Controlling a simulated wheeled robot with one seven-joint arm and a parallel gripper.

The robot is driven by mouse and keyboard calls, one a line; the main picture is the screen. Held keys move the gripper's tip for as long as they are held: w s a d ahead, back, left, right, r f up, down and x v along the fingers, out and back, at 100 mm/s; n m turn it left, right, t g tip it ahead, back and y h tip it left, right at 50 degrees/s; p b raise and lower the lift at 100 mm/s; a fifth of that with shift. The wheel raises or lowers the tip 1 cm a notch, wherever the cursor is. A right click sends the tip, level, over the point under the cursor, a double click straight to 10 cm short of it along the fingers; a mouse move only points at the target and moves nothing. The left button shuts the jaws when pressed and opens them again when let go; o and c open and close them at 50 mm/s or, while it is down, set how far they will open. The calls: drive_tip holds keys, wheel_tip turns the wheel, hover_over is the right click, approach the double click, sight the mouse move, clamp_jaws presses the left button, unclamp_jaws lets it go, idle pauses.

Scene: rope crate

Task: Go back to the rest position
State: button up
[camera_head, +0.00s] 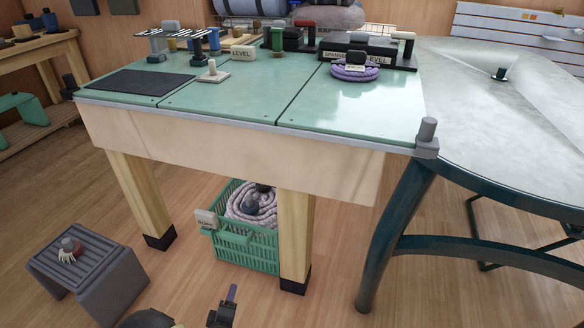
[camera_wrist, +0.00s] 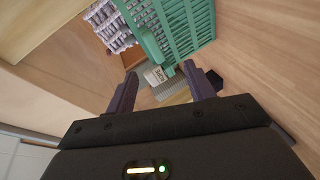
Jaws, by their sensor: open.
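My gripper (camera_wrist: 165,90) is open in the wrist view, with nothing between its two dark fingers. In the head view part of my gripper (camera_head: 226,300) shows low at the bottom edge, in front of the bench. The green crate (camera_head: 248,252) stands on the floor under the bench with a coiled pale rope (camera_head: 240,203) and a dark object in it. In the wrist view the crate (camera_wrist: 180,35) and its white tag (camera_wrist: 156,75) lie beyond the fingers, apart from them.
The green-topped bench (camera_head: 240,160) carries tools, a dark mat (camera_head: 137,82) and a purple rope coil (camera_head: 352,72). A grey step stool (camera_head: 90,265) stands on the floor at left. A round grey table (camera_head: 490,130) is at right.

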drive_tip(key=w+d+r+m+g+p, duration=0.3)
drive_tip(key=d+r+m+g, duration=0.15)
drive_tip(key=d+r, duration=0.4)
drive_tip(key=w+d+r+m+g+p, duration=0.25)
drive_tip(key=d+r+m, duration=0.3)
drive_tip(key=r, duration=0.65)
drive_tip(key=s+d+r+m+g+p, duration=0.5)
drive_tip(key=s+d+r, duration=1.1)
drive_tip(key=d+r, duration=0.3)
drive_tip(key=w+p+v, duration=0.2)
drive_tip(key=p+v, duration=0.9)
drive_tip(key=p, duration=0.1)
drive_tip(key=w+r+p+v, duration=0.1)
drive_tip(key=w+p+v, duration=0.2)
drive_tip(key=p+v, duration=0.9)
drive_tip(key=w+p+v, duration=0.3)
drive_tip(key=p+v, duration=0.9)
drive_tip(key=p, duration=0.1)
drive_tip(key=shift+d+r, duration=0.45)
drive_tip(key=shift+d, duration=0.1)
drive_tip(key=shift+w, duration=0.15)
